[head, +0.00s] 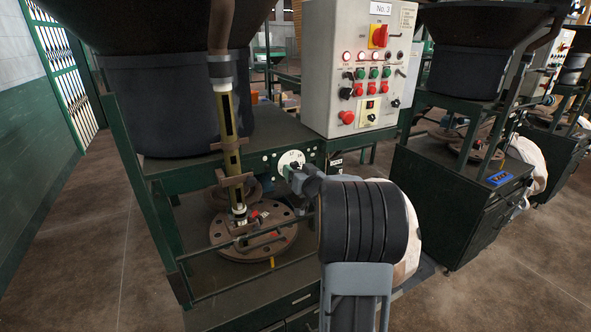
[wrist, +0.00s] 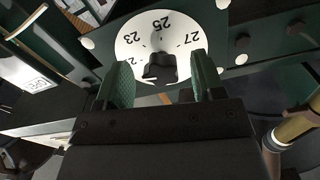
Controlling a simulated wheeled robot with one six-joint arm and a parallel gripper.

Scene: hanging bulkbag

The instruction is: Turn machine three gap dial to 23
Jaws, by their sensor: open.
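The gap dial (head: 290,158) is a white disc on the green frame of the machine whose control box (head: 345,70) is labelled "No. 3". In the wrist view the dial (wrist: 135,40) fills the upper middle, with 23, 25 and 27 legible upside down. Its black knob (wrist: 160,69) stands at the dial's lower middle. I cannot tell which number it points to. My gripper (wrist: 160,76) is open, with one green finger on each side of the knob and gaps showing between. In the head view my gripper (head: 299,172) is at the dial and hides part of it.
A brown flanged disc (head: 255,243) and a yellow-brown vertical tube (head: 228,125) stand left of my arm. A dark hopper (head: 190,105) is above. A thin rail (head: 255,233) runs in front. Another machine (head: 450,200) stands to the right. Bare floor (head: 80,240) lies at left.

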